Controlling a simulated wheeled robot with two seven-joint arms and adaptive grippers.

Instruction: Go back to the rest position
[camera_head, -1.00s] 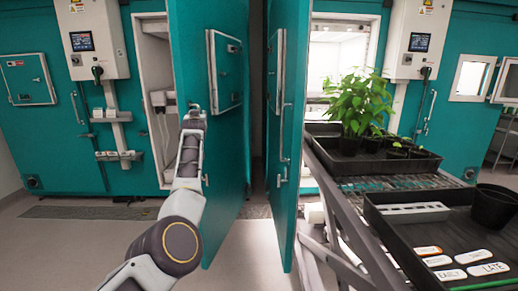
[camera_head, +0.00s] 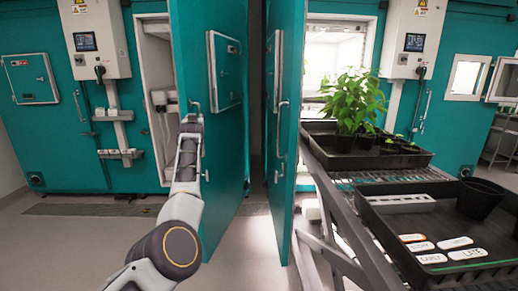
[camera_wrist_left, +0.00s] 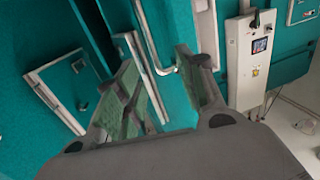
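My left arm reaches up from the bottom in the head view, and its gripper (camera_head: 191,122) is in front of the left teal chamber door (camera_head: 222,130). In the left wrist view the two green-padded fingers of the left gripper (camera_wrist_left: 163,82) are spread apart with nothing held between them. A silver door handle (camera_wrist_left: 150,48) shows beyond the fingers; I cannot tell the gap to it. Both the left door and the right teal door (camera_head: 287,120) stand swung out toward me. My right gripper is in no view.
On the right, a rack carries a black tray (camera_head: 424,161) with leafy plants (camera_head: 352,100). A nearer tray (camera_head: 400,236) holds a white strip (camera_head: 402,199), a black pot (camera_head: 480,197) and several labels. Floor (camera_head: 70,245) at lower left is clear.

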